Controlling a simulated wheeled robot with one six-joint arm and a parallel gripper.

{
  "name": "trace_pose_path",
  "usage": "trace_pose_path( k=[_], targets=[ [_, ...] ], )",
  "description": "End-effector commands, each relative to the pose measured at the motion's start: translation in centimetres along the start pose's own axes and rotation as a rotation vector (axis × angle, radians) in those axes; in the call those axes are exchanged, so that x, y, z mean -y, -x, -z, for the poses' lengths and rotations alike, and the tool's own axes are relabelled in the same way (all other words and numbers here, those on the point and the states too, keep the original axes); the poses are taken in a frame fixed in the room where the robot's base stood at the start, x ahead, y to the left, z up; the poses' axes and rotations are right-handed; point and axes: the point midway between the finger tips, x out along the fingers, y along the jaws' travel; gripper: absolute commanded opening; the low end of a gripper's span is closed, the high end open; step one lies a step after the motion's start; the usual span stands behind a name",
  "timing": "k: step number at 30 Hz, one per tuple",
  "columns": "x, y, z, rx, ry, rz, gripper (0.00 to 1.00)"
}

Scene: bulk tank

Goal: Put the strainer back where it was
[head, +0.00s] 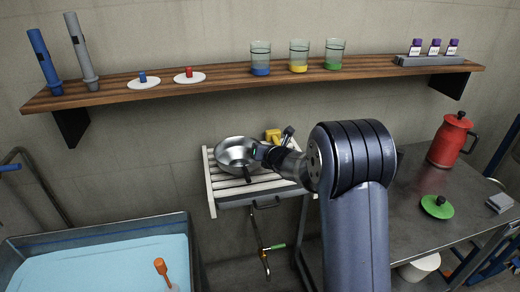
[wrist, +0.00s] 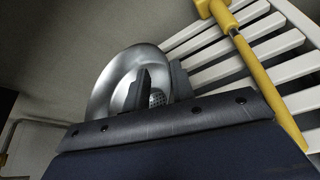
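The strainer (head: 232,152) is a shiny metal bowl with a wide rim. It is at the left part of a white slatted rack (head: 212,180) on the wall. In the wrist view the strainer (wrist: 112,75) shows behind my fingers, with a small perforated patch between them. My gripper (head: 262,152) is at the strainer's right side in the head view. In the wrist view my gripper (wrist: 161,88) has its two dark fingers apart, with a gap between them. I cannot tell whether a finger touches the strainer.
A yellow-handled tool (wrist: 245,55) lies on the slats beside the strainer; its yellow head (head: 272,135) shows behind my gripper. A shelf (head: 220,84) with beakers runs above. A milk tank (head: 100,240) stands at lower left. A steel table (head: 400,210) with a red can (head: 447,140) is right.

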Motion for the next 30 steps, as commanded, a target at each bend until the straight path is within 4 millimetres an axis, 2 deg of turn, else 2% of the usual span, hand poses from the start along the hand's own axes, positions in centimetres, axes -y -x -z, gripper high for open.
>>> trace_pose_path(
  k=[15, 21, 30],
  targets=[
    [0.0, 8.9, 0.0, 0.002, 0.001, 0.000, 0.24],
    [0.0, 10.6, 0.0, 0.001, 0.000, 0.000, 0.24],
    [0.0, 10.9, 0.1, 0.000, 0.000, 0.000, 0.24]
  ],
)
